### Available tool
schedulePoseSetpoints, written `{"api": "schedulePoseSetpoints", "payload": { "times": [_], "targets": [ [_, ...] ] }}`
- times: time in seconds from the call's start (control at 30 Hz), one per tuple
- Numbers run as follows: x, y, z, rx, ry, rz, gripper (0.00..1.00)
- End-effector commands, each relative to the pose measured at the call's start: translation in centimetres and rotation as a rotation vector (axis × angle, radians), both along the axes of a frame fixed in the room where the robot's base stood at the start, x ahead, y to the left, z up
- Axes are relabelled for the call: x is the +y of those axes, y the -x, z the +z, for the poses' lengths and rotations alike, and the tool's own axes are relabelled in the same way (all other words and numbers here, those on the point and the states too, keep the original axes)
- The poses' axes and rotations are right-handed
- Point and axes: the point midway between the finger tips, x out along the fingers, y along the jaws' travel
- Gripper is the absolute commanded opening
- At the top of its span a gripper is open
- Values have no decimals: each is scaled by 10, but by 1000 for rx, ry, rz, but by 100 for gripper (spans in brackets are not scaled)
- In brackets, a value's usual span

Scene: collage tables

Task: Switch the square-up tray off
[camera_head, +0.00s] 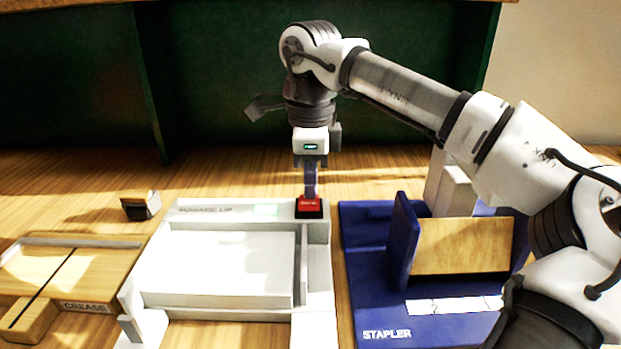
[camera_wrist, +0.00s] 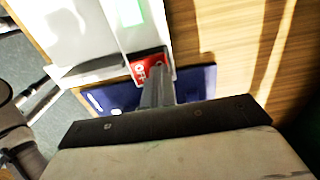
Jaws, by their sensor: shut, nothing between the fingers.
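The white square-up tray (camera_head: 322,270) stands in the middle of the table, with "SQUARE UP" lettered on its back rail. A red switch (camera_head: 308,207) in a dark housing sits at its back right corner. In the wrist view the red switch (camera_wrist: 146,68) shows white lettering, partly hidden by my fingers. A pale green patch (camera_head: 266,210) glows on the back rail, and it also shows in the wrist view (camera_wrist: 130,12). My gripper (camera_head: 310,195) is shut and empty, pointing down at the switch. Its fingertips are at or just above it; I cannot tell whether they touch.
A wooden crease board (camera_head: 105,270) lies at the left, with a small dark block (camera_head: 141,205) behind it. A blue stapler station (camera_head: 370,270) with an upright wooden panel (camera_head: 465,246) stands close at the right. The table behind the tray is mostly clear.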

Motion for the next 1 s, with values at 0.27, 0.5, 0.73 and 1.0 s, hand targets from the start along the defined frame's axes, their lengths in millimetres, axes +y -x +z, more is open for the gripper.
{"api": "schedulePoseSetpoints", "payload": {
  "times": [0.27, 0.5, 0.73, 1.0],
  "targets": [
    [0, 8, -1, 6, 1, 2, 0],
    [0, 16, 2, 6, 0, 2, 0],
    [0, 16, 3, 4, 0, 1, 0],
    [9, 19, 23, 3, 0, 5, 0]
  ]
}}
